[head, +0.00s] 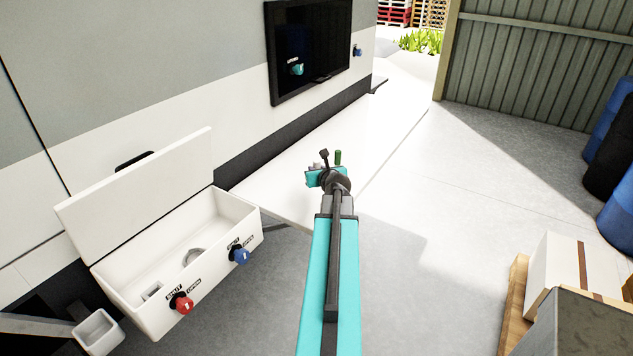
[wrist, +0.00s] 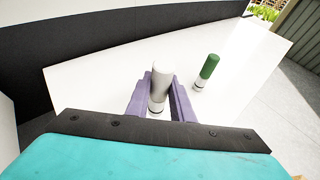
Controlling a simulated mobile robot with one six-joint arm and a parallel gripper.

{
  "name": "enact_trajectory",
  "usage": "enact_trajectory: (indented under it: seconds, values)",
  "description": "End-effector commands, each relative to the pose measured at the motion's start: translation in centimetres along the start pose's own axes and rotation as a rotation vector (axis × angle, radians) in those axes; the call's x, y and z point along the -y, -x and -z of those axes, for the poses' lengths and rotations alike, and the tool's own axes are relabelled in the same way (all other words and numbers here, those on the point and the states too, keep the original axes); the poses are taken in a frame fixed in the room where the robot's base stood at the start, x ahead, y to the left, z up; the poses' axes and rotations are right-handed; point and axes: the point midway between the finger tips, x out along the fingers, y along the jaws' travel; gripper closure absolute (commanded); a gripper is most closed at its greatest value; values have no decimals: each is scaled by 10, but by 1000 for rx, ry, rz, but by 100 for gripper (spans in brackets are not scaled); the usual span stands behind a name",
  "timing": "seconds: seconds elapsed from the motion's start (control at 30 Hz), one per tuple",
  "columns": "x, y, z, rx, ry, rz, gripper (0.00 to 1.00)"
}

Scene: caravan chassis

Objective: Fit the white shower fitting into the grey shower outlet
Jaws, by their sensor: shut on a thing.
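The white shower fitting (wrist: 160,82) is a pale upright cylinder with a lighter lower end. It stands between the two purple fingers of my gripper (wrist: 160,106), which are shut on it. In the head view my gripper (head: 317,167) is over the white shelf, and the fitting is too small there to make out clearly. I cannot tell whether its lower end touches the shelf. The open white box at the left holds a grey curved part (head: 194,257) and a small grey part (head: 152,291). I cannot tell which, if either, is the grey shower outlet.
A green-topped fitting (wrist: 208,68) stands on the white shelf (wrist: 95,88) just right of my gripper. The white box (head: 225,194) has its lid up, with a red knob (head: 181,303) and a blue knob (head: 239,256) on its front.

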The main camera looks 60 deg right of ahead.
Motion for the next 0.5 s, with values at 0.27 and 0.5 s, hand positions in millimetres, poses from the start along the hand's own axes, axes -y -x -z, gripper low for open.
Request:
enact_trajectory:
  seconds: [0.27,0.5]
  values:
    - [-1,-1,3,0,-1,-1,100]
    - [-1,-10,24,-2,-2,-1,100]
